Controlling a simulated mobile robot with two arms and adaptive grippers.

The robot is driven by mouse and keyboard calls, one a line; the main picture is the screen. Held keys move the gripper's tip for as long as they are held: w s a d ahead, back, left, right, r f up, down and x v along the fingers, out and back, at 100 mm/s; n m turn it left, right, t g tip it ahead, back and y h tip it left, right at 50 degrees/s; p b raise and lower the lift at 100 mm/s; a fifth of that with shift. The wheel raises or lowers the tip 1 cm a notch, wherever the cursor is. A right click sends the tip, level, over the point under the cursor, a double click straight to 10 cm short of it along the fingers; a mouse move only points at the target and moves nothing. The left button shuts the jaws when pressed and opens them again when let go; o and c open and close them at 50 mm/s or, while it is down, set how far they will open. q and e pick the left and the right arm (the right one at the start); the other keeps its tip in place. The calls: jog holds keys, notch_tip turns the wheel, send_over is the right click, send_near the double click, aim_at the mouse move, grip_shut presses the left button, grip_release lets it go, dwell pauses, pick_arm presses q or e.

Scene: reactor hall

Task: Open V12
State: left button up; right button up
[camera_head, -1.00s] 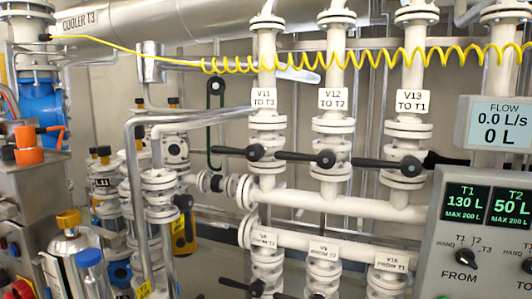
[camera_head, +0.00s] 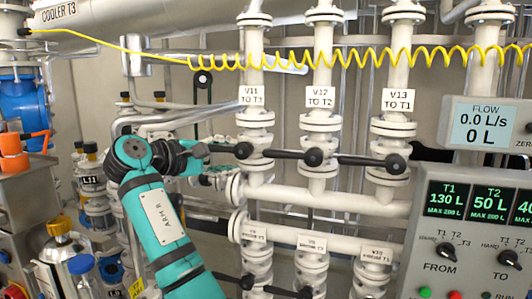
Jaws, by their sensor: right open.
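The V12 valve (camera_head: 318,136) sits on the middle of three vertical white pipes, under the label V12 TO T2 (camera_head: 319,97). Its black lever (camera_head: 290,154) lies crosswise to the pipe and points left from a round hub. My right gripper (camera_head: 222,160) is at the left end of the V11 lever (camera_head: 225,149), left of V12 and apart from the V12 lever. It is open; its fingers are small and partly hidden behind my teal wrist. I cannot tell whether it touches the V11 lever. My left gripper is not in view.
V13 (camera_head: 393,140) stands to the right, its lever also crosswise. A yellow coiled hose (camera_head: 350,56) hangs above the labels. A lower valve row and white manifold (camera_head: 340,204) run below. A control panel (camera_head: 475,235) and flow display (camera_head: 485,125) stand at right.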

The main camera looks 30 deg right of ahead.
aim_at(271, 154)
jog(key=p+x, duration=0.1)
jog(key=x, duration=0.4)
jog(key=p+x, duration=0.2)
jog(key=x, duration=0.4)
jog(key=p+x, duration=0.1)
jog(key=x, duration=0.5)
jog(key=shift+w+f, duration=0.25)
jog(key=shift+f, duration=0.05)
grip_shut()
